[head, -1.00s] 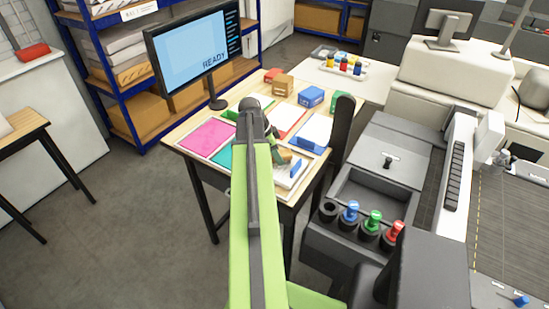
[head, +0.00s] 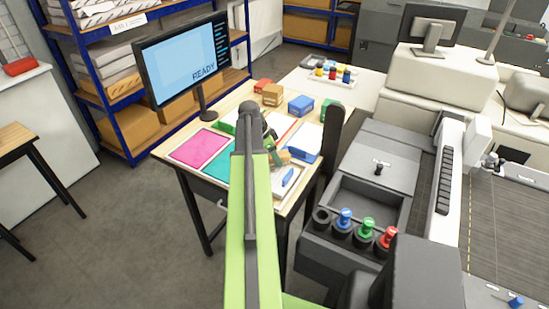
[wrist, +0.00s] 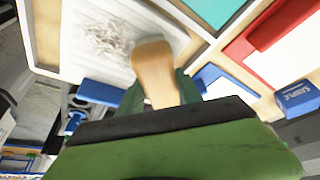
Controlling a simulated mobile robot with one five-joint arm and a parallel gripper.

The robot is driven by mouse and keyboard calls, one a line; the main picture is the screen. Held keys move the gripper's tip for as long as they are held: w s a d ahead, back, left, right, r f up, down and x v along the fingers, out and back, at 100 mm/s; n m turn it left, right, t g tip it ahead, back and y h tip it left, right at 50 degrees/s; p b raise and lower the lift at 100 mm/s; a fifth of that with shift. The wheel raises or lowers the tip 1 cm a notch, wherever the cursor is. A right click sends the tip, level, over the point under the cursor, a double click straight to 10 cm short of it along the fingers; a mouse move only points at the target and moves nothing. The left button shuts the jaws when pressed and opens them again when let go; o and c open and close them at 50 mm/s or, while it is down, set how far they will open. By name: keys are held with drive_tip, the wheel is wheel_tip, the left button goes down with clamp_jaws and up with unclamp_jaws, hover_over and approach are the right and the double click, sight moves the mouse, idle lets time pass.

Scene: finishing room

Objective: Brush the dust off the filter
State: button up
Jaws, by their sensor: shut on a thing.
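My gripper (wrist: 160,88) is shut on a tan wooden brush (wrist: 152,60), which stands out between its two green fingers in the wrist view. The brush's far end lies over the edge of a white panel, the filter (wrist: 88,58), which carries grey streaks of dust (wrist: 112,34). I cannot tell whether the bristles touch it. In the head view, my gripper (head: 271,152) is at the table's near right part, largely hidden by my arm. The white filter (head: 281,188) shows just beside it.
The table (head: 228,112) holds a pink sheet (head: 200,147), a teal sheet (head: 222,163), a blue-edged tray (head: 303,156) and small boxes (head: 300,105). A monitor (head: 185,62) stands at its back left. A grey machine (head: 365,160) with coloured knobs is close on the right.

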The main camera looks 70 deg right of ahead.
drive_tip(key=shift+w+a, duration=0.15)
drive_tip(key=shift+a, duration=0.8)
drive_tip(key=shift+w+a, duration=0.15)
drive_tip(key=shift+a, duration=0.8)
drive_tip(key=shift+a, duration=0.15)
drive_tip(key=shift+w+a+f, duration=0.1)
drive_tip(key=shift+w+a, duration=0.05)
drive_tip(key=shift+a, duration=0.75)
drive_tip(key=shift+w+a, duration=0.1)
drive_tip(key=shift+a, duration=0.8)
drive_tip(key=shift+w+a, duration=0.2)
drive_tip(key=shift+a, duration=0.7)
drive_tip(key=shift+w+a, duration=0.15)
drive_tip(key=shift+a, duration=0.75)
drive_tip(key=shift+w+d, duration=0.1)
drive_tip(key=shift+w, duration=0.5)
drive_tip(key=shift+d, duration=0.55)
drive_tip(key=shift+s+d, duration=0.15)
drive_tip(key=shift+d, duration=0.55)
drive_tip(key=shift+s+d, duration=0.1)
drive_tip(key=shift+d, duration=0.6)
drive_tip(key=shift+d, duration=0.1)
